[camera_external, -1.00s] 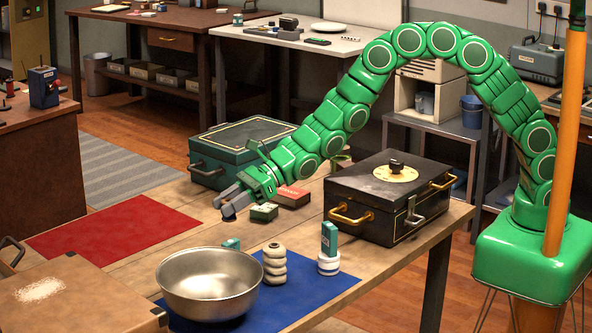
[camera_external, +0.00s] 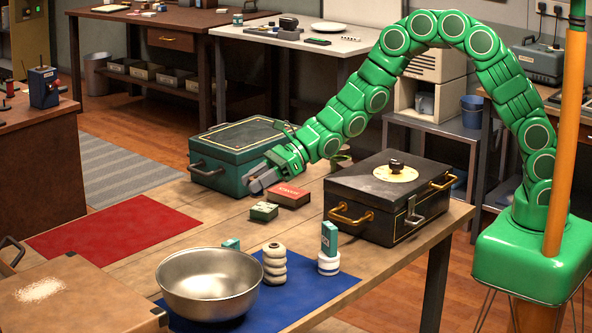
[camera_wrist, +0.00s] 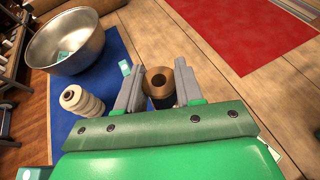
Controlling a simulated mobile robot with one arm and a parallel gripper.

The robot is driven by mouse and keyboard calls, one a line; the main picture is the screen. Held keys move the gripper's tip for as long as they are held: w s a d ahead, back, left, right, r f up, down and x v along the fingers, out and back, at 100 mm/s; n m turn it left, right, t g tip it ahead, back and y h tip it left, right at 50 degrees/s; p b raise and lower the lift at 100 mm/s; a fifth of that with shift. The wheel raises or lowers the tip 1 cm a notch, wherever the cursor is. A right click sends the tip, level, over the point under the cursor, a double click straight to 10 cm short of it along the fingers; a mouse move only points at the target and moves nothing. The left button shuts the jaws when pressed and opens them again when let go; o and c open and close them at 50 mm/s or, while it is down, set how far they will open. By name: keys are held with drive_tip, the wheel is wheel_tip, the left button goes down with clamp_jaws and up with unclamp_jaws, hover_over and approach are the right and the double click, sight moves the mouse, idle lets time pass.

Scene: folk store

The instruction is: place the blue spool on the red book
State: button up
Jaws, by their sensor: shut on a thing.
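My gripper (camera_external: 254,184) is shut on the blue spool and holds it above the table, in front of the green chest. In the wrist view the spool (camera_wrist: 158,81) sits between the two grey fingers, with its tan ring-shaped end and dark centre hole facing the camera. A little dark blue shows below the ring. In the external view I cannot make the spool out at the fingers. The red book (camera_external: 288,196), a small flat red block with pale lettering, lies on the table just right of and below the fingers. It is not seen in the wrist view.
A small green box (camera_external: 264,211) lies just before the book. A black strongbox (camera_external: 365,205) stands to its right, the green chest (camera_external: 225,160) behind left.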

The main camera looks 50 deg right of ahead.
drive_tip(key=s+d+r+t, duration=0.1)
drive_tip(key=d+r, duration=0.1)
drive_tip(key=d, duration=1.2)
drive_tip(key=s+d+r, duration=0.1)
drive_tip(key=d, duration=1.3)
hover_over(289, 191)
drive_tip(key=s, duration=0.2)
drive_tip(key=shift+m, duration=0.4)
drive_tip(key=f, duration=0.7)
drive_tip(key=shift+w+d+f, duration=0.1)
drive_tip(key=shift+d+f, duration=0.2)
drive_tip(key=shift+f, duration=0.05)
drive_tip(key=shift+w+a+f, duration=0.25)
drive_tip(key=shift+w+f, duration=0.5)
drive_tip(key=shift+f, duration=0.1)
drive_tip(key=shift+w+f, duration=0.2)
drive_tip(key=shift+f, duration=1.5)
drive_tip(key=shift+f, duration=0.15)
